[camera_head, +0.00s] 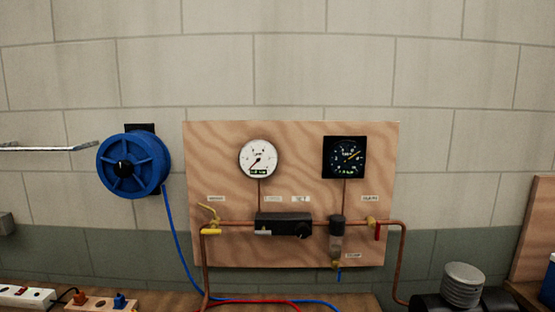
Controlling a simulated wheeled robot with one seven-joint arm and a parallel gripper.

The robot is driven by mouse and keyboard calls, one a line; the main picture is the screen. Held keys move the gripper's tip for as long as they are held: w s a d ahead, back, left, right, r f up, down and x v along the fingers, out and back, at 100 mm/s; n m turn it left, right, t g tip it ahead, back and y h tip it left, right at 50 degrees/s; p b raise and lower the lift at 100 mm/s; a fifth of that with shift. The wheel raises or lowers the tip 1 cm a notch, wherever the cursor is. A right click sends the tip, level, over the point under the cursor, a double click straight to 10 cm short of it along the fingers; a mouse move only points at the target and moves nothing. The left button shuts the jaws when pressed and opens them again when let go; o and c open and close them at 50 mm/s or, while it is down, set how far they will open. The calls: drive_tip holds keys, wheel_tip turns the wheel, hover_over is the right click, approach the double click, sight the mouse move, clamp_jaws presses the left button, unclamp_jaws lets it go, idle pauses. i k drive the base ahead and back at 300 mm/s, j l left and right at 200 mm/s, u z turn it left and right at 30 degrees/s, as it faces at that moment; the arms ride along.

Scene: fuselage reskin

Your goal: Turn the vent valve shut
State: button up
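A wooden panel (225,150) on the wall carries copper piping and several small valves. A brass valve with a yellow lever (209,214) sits at the left end of the pipe. A brass valve with a red handle (377,231) sits at the right end, its handle hanging down. A small brass fitting (337,264) is under the dark filter bowl (336,230). The labels are too small to read, so I cannot tell which is the vent valve. My gripper is not in view.
A white gauge (258,158) and a black gauge (345,157) are on the panel above a black block (283,224). A blue hose reel (133,165) hangs left. Red and blue hoses lie on the bench below. A ribbed grey cylinder (463,285) stands lower right.

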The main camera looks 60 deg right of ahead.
sight(212, 231)
drive_tip(key=z, duration=2)
